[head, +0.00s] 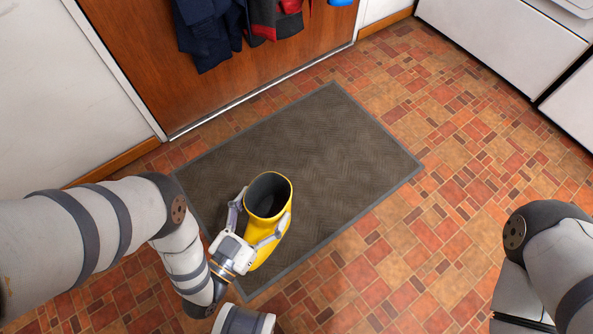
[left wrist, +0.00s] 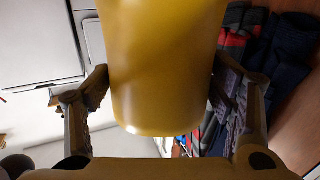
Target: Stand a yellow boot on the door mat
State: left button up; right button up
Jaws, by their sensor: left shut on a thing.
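A yellow boot (head: 271,240) is in the head view, upright with its dark opening facing up, over the lower left part of the door mat. My left gripper (head: 262,222) is shut on the boot's shaft, one finger on each side. In the left wrist view the yellow shaft (left wrist: 165,65) fills the middle between the two fingers. The grey-brown door mat (head: 330,150) lies flat on the floor in front of the door. I cannot tell whether the boot's sole touches the mat. My right gripper is not in view; only part of my right arm shows.
A wooden door (head: 140,50) with dark and red coats (head: 210,30) hanging on it stands behind the mat. White cabinets (head: 500,40) are at the upper right. The red-brown tiled floor (head: 440,200) right of the mat is clear.

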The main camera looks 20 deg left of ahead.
aim_at(278, 181)
pick_arm(q)
jog(key=shift+f, duration=0.15)
jog(key=w+f+b, duration=1.1)
jog(key=w+f, duration=0.1)
jog(key=w, duration=0.2)
jog(key=shift+d+f+b, duration=0.2)
jog(key=shift+f+b, duration=0.15)
jog(key=shift+f, duration=0.05)
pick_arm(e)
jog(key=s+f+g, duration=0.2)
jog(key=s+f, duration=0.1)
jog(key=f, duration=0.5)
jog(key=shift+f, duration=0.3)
pick_arm(q)
jog(key=shift+f, duration=0.1)
jog(key=o, duration=2)
jog(key=shift+s, duration=0.1)
jog(key=shift+c, duration=0.2)
